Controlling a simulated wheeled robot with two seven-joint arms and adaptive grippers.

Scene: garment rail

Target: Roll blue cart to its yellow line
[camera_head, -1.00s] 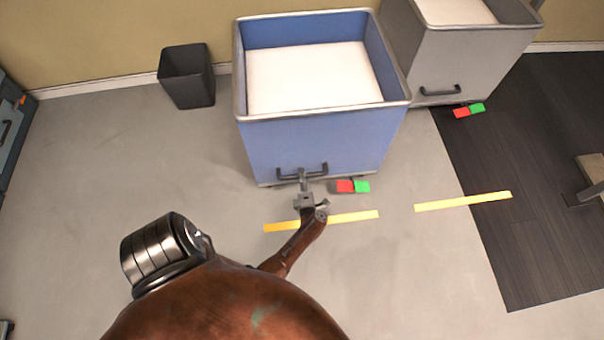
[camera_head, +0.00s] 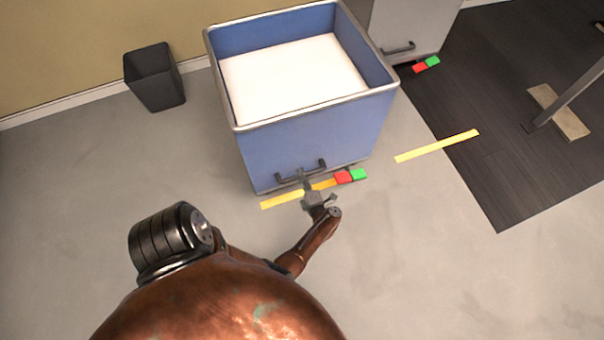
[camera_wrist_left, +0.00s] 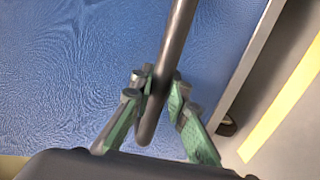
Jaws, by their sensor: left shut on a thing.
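The blue cart (camera_head: 315,140) stands at the upper middle of the head view, with a white load or floor inside it. A dark handle (camera_head: 301,171) is low on its front face. My left gripper (camera_head: 306,182) is shut on this handle; in the left wrist view its green-sided fingers (camera_wrist_left: 157,100) are on either side of the dark bar (camera_wrist_left: 172,60). The yellow line (camera_head: 283,199) lies on the floor at the cart's front edge, partly hidden by my gripper and the pedals. A red pedal (camera_head: 343,177) and a green pedal (camera_head: 360,174) stick out over the line's right end. My right gripper is not in view.
A grey cart (camera_head: 415,30) stands behind right, with its own pedals. A second yellow line (camera_head: 437,146) crosses onto dark flooring (camera_head: 490,180). A black bin (camera_head: 155,78) stands by the wall at left. A post on a wooden base (camera_head: 558,112) is at right. Grey floor in front is clear.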

